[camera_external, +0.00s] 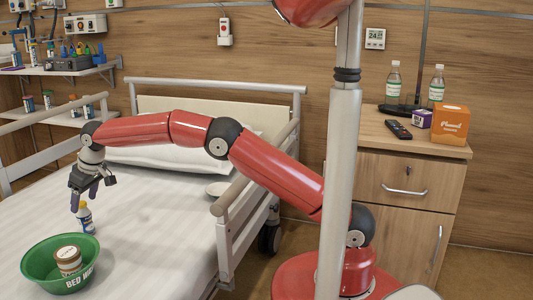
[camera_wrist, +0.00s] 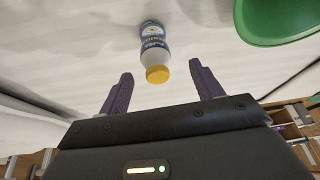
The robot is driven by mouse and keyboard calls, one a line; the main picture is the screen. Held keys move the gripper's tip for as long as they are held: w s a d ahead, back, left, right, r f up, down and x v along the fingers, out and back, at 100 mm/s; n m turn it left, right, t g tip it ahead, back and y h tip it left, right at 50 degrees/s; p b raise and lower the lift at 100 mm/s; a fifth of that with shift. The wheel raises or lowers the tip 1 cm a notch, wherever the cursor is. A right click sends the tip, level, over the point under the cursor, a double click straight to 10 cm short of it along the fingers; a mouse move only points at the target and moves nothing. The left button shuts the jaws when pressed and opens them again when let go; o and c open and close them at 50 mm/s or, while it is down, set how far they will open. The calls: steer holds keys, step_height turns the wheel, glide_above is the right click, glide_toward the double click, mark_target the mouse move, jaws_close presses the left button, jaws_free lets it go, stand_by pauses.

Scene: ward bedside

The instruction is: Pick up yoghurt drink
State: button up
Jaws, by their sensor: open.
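The yoghurt drink (camera_external: 85,218) is a small bottle with a blue and white label and a yellow cap, standing on the bed's white sheet behind the green bowl. In the wrist view the bottle (camera_wrist: 153,48) shows beyond the fingertips, its yellow cap nearest my gripper and roughly midway between the fingers. My gripper (camera_external: 84,202) points downward just above the bottle. In the wrist view my gripper (camera_wrist: 162,85) has its two dark fingers spread wide with nothing held between them.
A green bowl (camera_external: 36,264) with a brown-labelled tub (camera_external: 68,260) inside stands close in front of the bottle. It also shows in the wrist view (camera_wrist: 275,22). The bed rail (camera_external: 232,196) runs under my arm. Open sheet lies right of the bottle.

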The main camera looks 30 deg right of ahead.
mark_target(82, 203)
steer(key=x, duration=0.2)
steer(key=w+x, duration=0.1)
steer(key=x, duration=0.1)
steer(key=shift+a+f, duration=0.1)
steer(key=c, duration=1.1)
steer(key=shift+p, duration=0.3)
